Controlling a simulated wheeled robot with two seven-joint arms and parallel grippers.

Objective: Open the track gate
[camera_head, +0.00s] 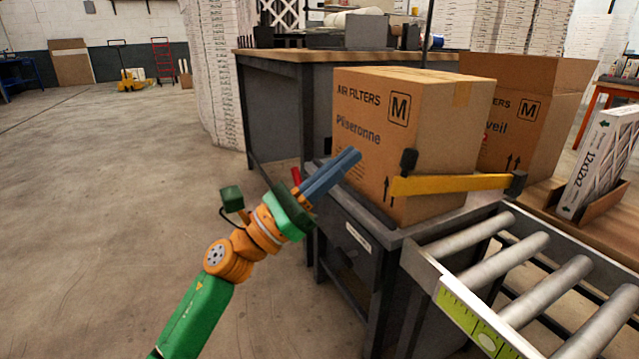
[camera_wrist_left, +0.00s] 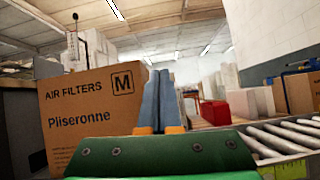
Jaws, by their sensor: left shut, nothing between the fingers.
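The track gate (camera_head: 455,184) is a yellow bar in the head view. It lies across the end of the roller track, in front of a cardboard box, with a black piece at each end. My left gripper (camera_head: 356,157) has its blue-grey fingers together, with nothing between them. In the head view its tips appear left of the gate's near black end, in front of the box's left face; I cannot tell whether they touch it. The fingers also show in the left wrist view (camera_wrist_left: 163,85), where I cannot make out the gate. My right gripper is not in view.
The "Pliseronne" air filter box (camera_head: 430,125) stands behind the gate. Another open box (camera_head: 525,110) is behind it. Metal rollers (camera_head: 500,270) run toward the lower right. A white filter (camera_head: 600,155) stands at the right. Open floor (camera_head: 110,200) lies left.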

